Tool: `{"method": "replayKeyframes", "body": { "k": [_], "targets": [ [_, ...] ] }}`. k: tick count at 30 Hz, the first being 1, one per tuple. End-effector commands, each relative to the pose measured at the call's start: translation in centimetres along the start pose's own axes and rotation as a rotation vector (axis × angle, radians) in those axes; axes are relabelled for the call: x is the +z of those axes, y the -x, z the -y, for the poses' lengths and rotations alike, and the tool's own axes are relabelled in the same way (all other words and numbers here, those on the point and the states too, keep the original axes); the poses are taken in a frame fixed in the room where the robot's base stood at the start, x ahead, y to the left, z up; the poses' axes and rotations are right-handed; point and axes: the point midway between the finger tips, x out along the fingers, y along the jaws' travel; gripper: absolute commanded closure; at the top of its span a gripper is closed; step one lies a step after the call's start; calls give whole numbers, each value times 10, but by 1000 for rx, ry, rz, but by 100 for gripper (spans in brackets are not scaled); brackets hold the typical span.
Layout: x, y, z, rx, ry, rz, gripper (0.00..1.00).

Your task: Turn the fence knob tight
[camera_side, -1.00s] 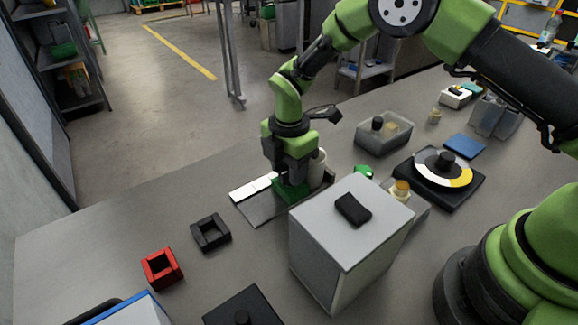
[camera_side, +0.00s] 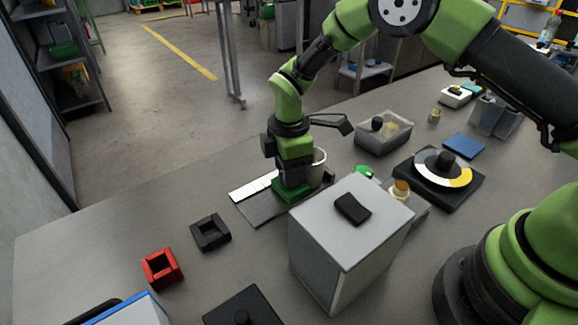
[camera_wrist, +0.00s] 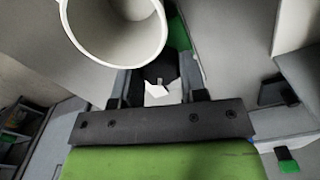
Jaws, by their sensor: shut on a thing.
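My gripper (camera_side: 292,182) points down at the green fence block (camera_side: 288,195) on the flat plate (camera_side: 262,208). In the wrist view my gripper's jaws (camera_wrist: 158,88) are shut on a dark knob (camera_wrist: 155,74) with a pale mark in front of it. In the side view the knob is hidden by the gripper. A white cylinder (camera_side: 319,160) stands right beside the gripper, and its open round rim (camera_wrist: 112,55) fills the top of the wrist view. A white strip (camera_side: 254,186) lies along the plate's far left edge.
A tall grey box (camera_side: 350,232) with a black pad on top stands close in front. A clear bin (camera_side: 384,143) and a round dial (camera_side: 440,168) are to the right. Black (camera_side: 210,232) and red (camera_side: 162,268) square holders lie left. The table's left side is mostly clear.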

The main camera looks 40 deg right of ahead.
Motion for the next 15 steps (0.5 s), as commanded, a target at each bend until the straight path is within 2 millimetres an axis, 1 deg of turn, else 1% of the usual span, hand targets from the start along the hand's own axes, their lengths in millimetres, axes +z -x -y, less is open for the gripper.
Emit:
{"method": "replayKeyframes", "body": {
  "k": [6,7,8,9,10,15],
  "targets": [
    [0,0,0,-1,0,0,84],
    [0,0,0,-1,0,0,56],
    [0,0,0,-1,1,0,49],
    [0,0,0,-1,1,0,40],
    [0,0,0,-1,1,0,35],
    [0,0,0,-1,1,0,35]
  ]
}}
